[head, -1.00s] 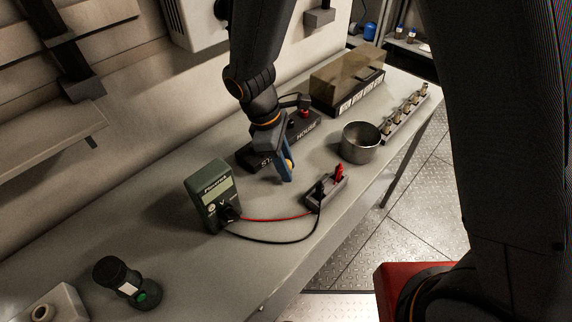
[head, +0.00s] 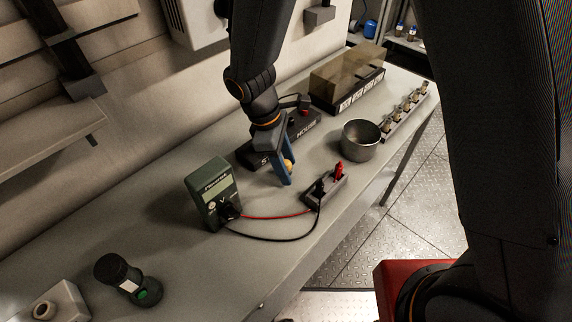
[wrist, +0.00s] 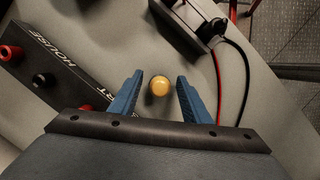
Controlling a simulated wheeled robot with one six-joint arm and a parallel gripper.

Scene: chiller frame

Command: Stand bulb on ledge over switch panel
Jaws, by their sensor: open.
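The bulb, a small round yellow-amber thing (wrist: 159,86), shows between my gripper's two blue fingers in the wrist view, with gaps on both sides. My gripper (head: 287,174) is open and low over the bench; the bulb (head: 288,165) is partly hidden by the fingers in the head view. The black switch panel (head: 300,127) lies just behind the gripper, with a HOUSE label, red and black knobs, and part of it hidden by my arm. A small grey ledge (head: 319,16) juts from the wall above and behind the panel.
A green meter (head: 212,192) stands left, its red and black leads running to a socket block (head: 325,187) close right of the gripper. A metal cup (head: 360,141) and a smoky covered box (head: 347,78) stand farther back. A black torch-like thing (head: 126,278) lies front left.

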